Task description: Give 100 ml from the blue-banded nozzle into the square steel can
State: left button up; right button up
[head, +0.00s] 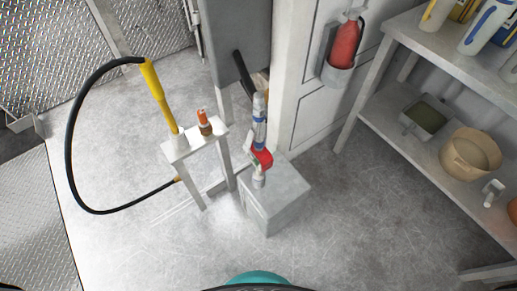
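The blue-banded nozzle (260,112) is upright, with blue bands on its pale body and a red part (263,158) low on it. Its lower end meets or overlaps the top of a grey box (273,213) on the floor; I cannot tell if it is resting there. A black hose (243,74) runs up behind it. A square, open metal container (424,118) with a dark greenish inside stands on the right shelf and looks like the square steel can. Neither gripper is in view.
A small white stand (180,150) holds a yellow nozzle (158,95) with a looping black hose (70,150) and an orange bottle (204,122). A beige bucket (453,168) stands on the shelf. A red extinguisher (345,45) hangs on the wall. The front floor is clear.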

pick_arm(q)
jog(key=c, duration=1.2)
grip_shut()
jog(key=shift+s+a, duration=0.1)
